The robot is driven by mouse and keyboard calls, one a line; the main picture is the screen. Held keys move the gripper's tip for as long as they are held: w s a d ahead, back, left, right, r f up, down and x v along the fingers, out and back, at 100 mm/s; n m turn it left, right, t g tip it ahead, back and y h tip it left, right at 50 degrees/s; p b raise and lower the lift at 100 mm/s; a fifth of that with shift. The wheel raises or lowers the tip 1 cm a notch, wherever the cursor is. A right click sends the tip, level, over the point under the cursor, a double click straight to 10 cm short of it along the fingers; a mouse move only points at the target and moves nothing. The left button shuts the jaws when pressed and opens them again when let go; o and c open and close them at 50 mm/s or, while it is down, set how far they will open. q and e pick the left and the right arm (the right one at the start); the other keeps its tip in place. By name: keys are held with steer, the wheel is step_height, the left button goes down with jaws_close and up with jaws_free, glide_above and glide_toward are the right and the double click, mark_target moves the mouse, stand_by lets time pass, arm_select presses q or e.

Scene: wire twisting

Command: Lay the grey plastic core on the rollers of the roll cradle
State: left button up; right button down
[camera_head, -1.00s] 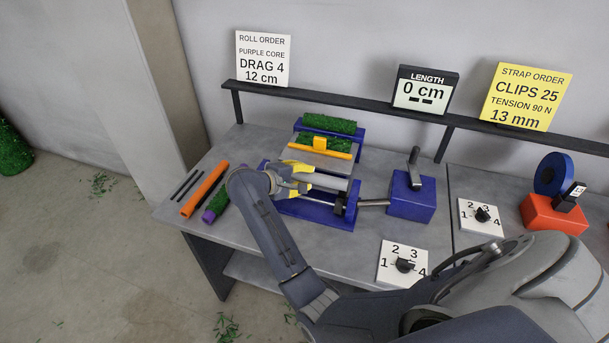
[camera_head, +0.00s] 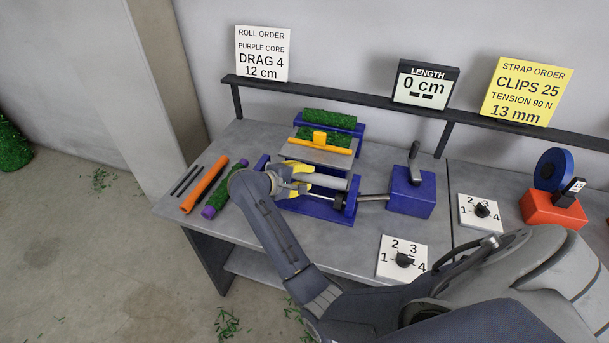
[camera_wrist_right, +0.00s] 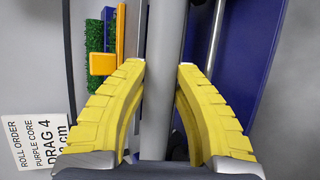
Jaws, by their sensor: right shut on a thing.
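The grey plastic core (camera_head: 328,182) lies lengthwise over the blue roll cradle (camera_head: 326,211) in the head view. My right gripper (camera_head: 303,175) has its yellow fingers shut on the core near its left part. In the right wrist view the grey core (camera_wrist_right: 158,100) runs between the yellow fingers (camera_wrist_right: 161,72). A thin metal rod (camera_head: 318,198) of the cradle shows just in front of the core. I cannot tell whether the core touches the rollers, as the gripper and the core hide much of them. My left gripper is not in view.
Behind the cradle stands a blue holder with a green turf roll (camera_head: 330,119) and an orange guide bar (camera_head: 324,146). A blue crank box (camera_head: 411,194) stands right. An orange tube (camera_head: 203,185) and a purple-ended green roll (camera_head: 225,191) lie left. A dial plate (camera_head: 402,259) is in front.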

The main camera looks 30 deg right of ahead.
steer(key=shift+f, duration=0.6)
steer(key=c, duration=1)
jaws_free()
